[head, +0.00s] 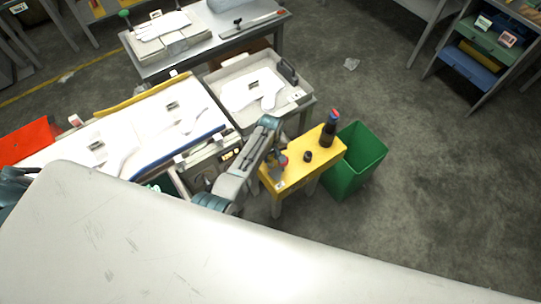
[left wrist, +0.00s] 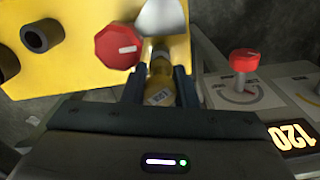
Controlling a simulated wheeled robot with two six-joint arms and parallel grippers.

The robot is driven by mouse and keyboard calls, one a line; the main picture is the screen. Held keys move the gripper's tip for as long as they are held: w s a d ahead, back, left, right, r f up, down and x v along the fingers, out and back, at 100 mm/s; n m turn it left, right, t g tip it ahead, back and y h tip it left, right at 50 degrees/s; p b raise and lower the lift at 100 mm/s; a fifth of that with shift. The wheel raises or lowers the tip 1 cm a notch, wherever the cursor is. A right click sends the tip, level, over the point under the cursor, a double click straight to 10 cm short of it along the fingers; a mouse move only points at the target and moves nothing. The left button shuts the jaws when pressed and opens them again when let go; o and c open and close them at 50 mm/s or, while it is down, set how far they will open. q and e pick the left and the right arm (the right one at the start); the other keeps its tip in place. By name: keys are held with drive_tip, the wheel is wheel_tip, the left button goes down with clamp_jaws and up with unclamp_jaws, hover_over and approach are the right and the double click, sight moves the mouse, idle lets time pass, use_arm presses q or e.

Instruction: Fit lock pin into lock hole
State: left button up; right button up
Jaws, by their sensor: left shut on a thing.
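My left gripper (head: 277,165) reaches over the yellow stand (head: 312,147). In the left wrist view, my left gripper (left wrist: 158,85) is shut on a small amber, pin-like piece with a white label (left wrist: 160,82), which I take for the lock pin. A red knob with a white mark (left wrist: 118,47) is just left of the fingers, over the stand. A hollow black ring (left wrist: 42,35) sits on the stand; it shows in the head view as a short dark cylinder (head: 307,156). I cannot tell which opening is the lock hole. The pin's far end is unclear.
A dark bottle with a red and blue top (head: 329,128) stands at the stand's far corner. A green bin (head: 362,158) is right of the stand. White-topped tables lie left.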

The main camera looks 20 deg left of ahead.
use_arm(q)
drive_tip(key=shift+f+b, duration=0.3)
drive_tip(key=shift+f, duration=0.1)
